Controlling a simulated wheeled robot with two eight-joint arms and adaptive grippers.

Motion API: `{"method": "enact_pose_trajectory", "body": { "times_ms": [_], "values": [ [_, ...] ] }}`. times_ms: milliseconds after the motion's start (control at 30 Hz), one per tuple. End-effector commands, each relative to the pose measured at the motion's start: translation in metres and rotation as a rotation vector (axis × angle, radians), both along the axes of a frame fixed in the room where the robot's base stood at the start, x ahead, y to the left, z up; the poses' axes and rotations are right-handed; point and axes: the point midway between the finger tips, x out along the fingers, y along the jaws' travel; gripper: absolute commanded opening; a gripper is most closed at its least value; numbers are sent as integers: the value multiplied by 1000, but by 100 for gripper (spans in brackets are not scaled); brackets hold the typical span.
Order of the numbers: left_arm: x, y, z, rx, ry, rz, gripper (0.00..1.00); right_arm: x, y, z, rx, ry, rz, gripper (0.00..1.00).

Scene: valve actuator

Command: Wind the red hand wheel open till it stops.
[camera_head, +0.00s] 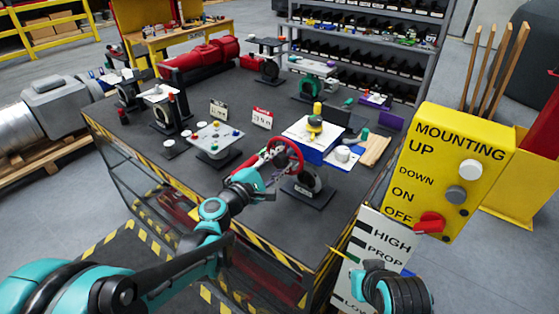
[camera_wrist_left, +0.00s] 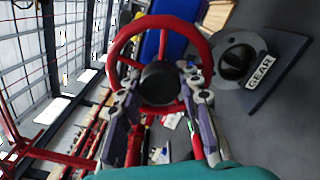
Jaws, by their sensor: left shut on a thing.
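The red hand wheel (camera_head: 299,152) stands near the front edge of the dark workbench, beside a black gear unit (camera_head: 312,180) on a flat plate. My left gripper (camera_head: 274,174) reaches it from the front left. In the left wrist view the wheel (camera_wrist_left: 160,20) faces the camera, with a dark hub (camera_wrist_left: 159,84) at its middle. The left gripper's two fingers (camera_wrist_left: 160,78) lie on either side of the hub and are shut on the wheel. The fingers hide part of the lower rim. The GEAR label (camera_wrist_left: 262,70) is on the unit's plate. Part of my right arm shows at lower right; its fingers cannot be seen.
A white and blue block with a yellow-topped part (camera_head: 315,124) stands behind the wheel. A grey plate on a stand (camera_head: 217,138) is to the left. A yellow MOUNTING panel (camera_head: 448,165) and a HIGH/PROP/LOW board (camera_head: 385,235) stand at the right.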

Motion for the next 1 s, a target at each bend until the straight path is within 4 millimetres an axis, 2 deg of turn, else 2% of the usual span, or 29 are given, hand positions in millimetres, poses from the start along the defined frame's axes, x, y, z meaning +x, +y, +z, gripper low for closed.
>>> {"method": "enact_pose_trajectory", "body": {
  "times_ms": [500,1000],
  "values": [
    [-1,-1,-1,-357,260,-1,5,0,0,0,0,0,0,0],
    [-1,-1,-1,-505,368,-1,6,0,0,0,0,0,0,0]
  ]
}}
